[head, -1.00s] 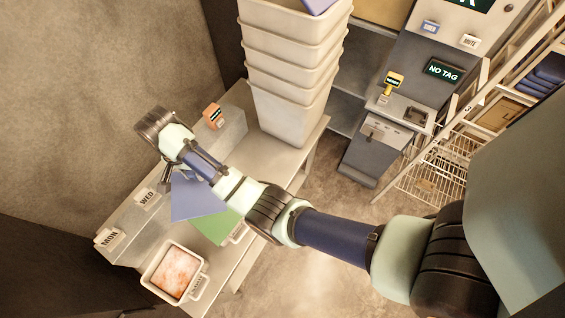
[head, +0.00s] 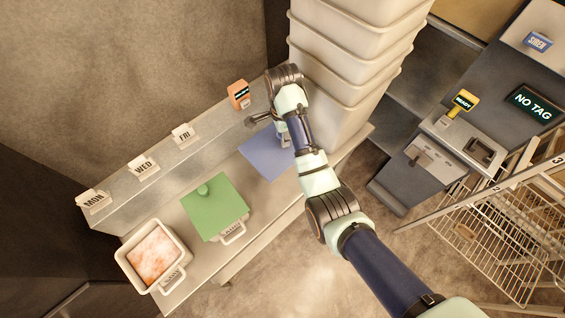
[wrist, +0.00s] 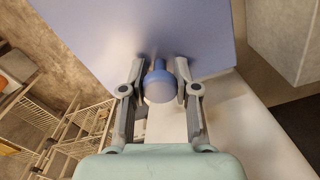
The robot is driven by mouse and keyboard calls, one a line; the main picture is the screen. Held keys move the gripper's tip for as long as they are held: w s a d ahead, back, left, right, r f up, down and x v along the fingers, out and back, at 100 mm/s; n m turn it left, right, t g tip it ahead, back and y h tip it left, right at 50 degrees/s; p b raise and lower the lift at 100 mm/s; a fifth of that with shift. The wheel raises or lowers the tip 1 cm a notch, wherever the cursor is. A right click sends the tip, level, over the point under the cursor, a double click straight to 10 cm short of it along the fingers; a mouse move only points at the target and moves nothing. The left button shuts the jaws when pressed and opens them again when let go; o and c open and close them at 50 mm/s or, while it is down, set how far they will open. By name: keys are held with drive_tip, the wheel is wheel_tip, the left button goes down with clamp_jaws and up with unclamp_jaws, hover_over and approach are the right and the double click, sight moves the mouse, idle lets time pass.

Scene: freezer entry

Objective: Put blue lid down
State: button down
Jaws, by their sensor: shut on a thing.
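The blue lid (head: 264,153) is a flat blue square near the right part of the bench, close to the stacked bins. My gripper (wrist: 160,82) is shut on the lid's round blue knob (wrist: 159,86) in the wrist view, and the lid's blue plate (wrist: 150,30) spreads out beyond the fingers. In the head view my wrist covers the lid's right side and hides the fingertips. I cannot tell whether the lid touches the bench top. A green lid (head: 214,207) with a knob lies on a tub to the left of the blue lid.
An open tub (head: 152,255) with pinkish contents stands at the bench's left end. A ledge with MON, WED and FRI tags (head: 184,134) runs behind. Stacked bins (head: 335,110) stand close on the right. Bare bench top (head: 185,220) shows between the tubs and ledge.

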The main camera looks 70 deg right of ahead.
wheel_tip(320, 180, down, 14)
drive_tip(key=shift+r+b, duration=0.15)
drive_tip(key=shift+b, duration=0.6)
drive_tip(key=c, duration=0.9)
unclamp_jaws()
drive_tip(key=shift+o, duration=0.2)
wheel_tip(320, 180, up, 12)
drive_tip(key=shift+r+p, duration=0.1)
drive_tip(key=shift+p, duration=0.85)
